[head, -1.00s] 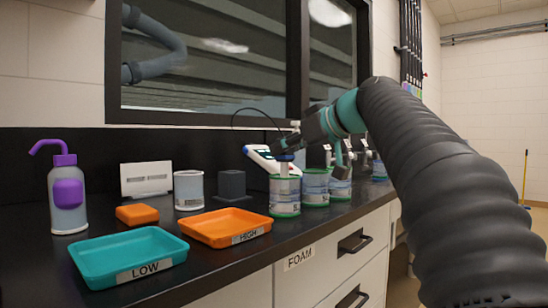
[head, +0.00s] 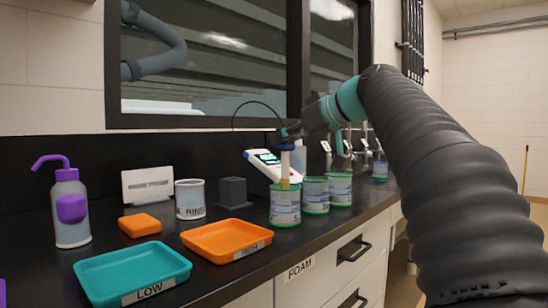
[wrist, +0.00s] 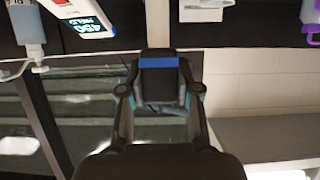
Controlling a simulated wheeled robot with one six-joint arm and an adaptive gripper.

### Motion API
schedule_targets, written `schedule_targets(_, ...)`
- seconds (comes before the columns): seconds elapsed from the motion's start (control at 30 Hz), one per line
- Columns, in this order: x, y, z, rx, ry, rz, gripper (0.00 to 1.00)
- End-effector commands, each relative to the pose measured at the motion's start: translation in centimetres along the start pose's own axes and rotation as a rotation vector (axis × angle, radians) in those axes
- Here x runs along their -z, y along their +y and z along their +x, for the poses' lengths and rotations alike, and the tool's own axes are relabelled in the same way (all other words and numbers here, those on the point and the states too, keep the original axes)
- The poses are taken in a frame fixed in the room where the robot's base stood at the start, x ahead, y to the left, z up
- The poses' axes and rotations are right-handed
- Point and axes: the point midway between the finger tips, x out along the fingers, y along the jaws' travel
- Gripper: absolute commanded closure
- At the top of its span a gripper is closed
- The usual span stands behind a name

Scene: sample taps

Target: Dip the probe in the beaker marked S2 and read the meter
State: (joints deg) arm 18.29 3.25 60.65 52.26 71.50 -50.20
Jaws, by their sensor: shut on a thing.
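My gripper (head: 287,134) is shut on the probe (head: 285,168), above the nearest green-rimmed beaker (head: 285,207). The probe hangs upright, with a blue band at the top and a pale yellow stem. Its lower end meets the beaker's rim line; I cannot tell whether the tip is inside. In the wrist view the jaws hold the dark probe head with its blue band (wrist: 158,62). Two similar beakers (head: 315,196) (head: 340,188) stand to the right. Beaker labels are too small to read surely.
A teal LOW tray (head: 98,268) and an orange HIGH tray (head: 200,232) lie at the front left. A rinse beaker (head: 190,207), a dark block (head: 232,190), an orange block (head: 139,225) and a purple-topped bottle (head: 70,232) stand behind. The counter's front edge is close.

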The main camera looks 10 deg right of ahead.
Motion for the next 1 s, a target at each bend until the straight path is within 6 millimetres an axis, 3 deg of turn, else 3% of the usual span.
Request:
schedule_targets(0.6,4.2,0.0,-1.8,0.0,0.0,-0.001,1.0)
schedule_targets(1.0,4.4,0.0,-1.8,0.0,0.0,-0.001,1.0)
